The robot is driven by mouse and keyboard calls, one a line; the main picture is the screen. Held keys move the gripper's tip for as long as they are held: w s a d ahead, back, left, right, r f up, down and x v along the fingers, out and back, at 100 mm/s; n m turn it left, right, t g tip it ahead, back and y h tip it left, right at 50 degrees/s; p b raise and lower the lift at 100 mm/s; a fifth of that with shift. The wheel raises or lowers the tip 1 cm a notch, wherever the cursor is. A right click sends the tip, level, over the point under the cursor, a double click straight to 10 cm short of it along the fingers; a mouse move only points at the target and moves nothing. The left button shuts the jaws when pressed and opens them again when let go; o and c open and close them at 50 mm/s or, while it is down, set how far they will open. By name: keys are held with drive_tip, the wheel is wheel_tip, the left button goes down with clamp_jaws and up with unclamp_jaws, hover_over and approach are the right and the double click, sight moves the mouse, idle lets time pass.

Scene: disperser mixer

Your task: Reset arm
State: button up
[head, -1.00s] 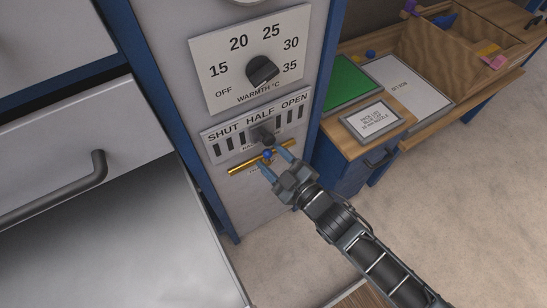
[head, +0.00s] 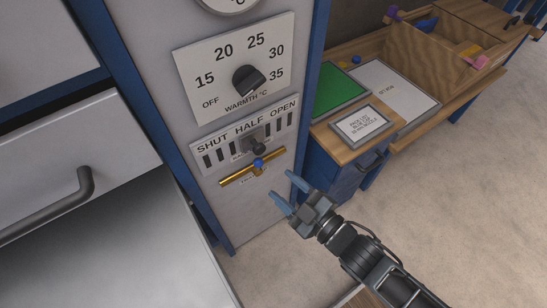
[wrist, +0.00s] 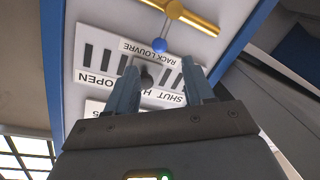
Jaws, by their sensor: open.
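My gripper (head: 284,190) is open and empty in the head view, in front of the control column and to the lower right of the brass bar (head: 253,169). A gap shows between its blue fingers and the bar. In the wrist view the two fingers of my gripper (wrist: 163,90) stand apart with nothing held between them. The louvre panel (head: 243,135) marked SHUT, HALF, OPEN has a dark knob (head: 256,146) near its middle. The brass bar with a blue ball (head: 258,163) lies across the column just below that knob.
A warmth dial (head: 249,80) sits above the louvre panel. An open drawer with a dark handle (head: 84,190) is at the left. At the right, a desk holds a green board (head: 338,90), a framed card (head: 362,123) and a wooden box (head: 440,60). Floor at the right is clear.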

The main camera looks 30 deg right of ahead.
drive_tip(key=s+r+m+h, duration=0.1)
drive_tip(key=s+r+m, duration=0.2)
drive_tip(key=s, duration=0.7)
drive_tip(key=s+d+r+m+g, duration=0.1)
drive_tip(key=s+r+m, duration=0.2)
drive_tip(key=s+r, duration=0.5)
drive_tip(key=s, duration=0.3)
drive_tip(key=shift+d+r+h, duration=0.2)
drive_tip(key=shift+d+h, duration=0.1)
drive_tip(key=shift+h, duration=0.1)
drive_tip(key=s+r+m, duration=0.1)
drive_tip(key=r, duration=0.1)
drive_tip(key=s+r, duration=0.1)
drive_tip(key=r, duration=0.1)
drive_tip(key=s+r+m+g, duration=0.1)
drive_tip(key=r, duration=0.1)
drive_tip(key=shift+s+a+m+h, duration=0.15)
drive_tip(key=shift+s+m+h, duration=0.15)
drive_tip(key=shift+s, duration=0.1)
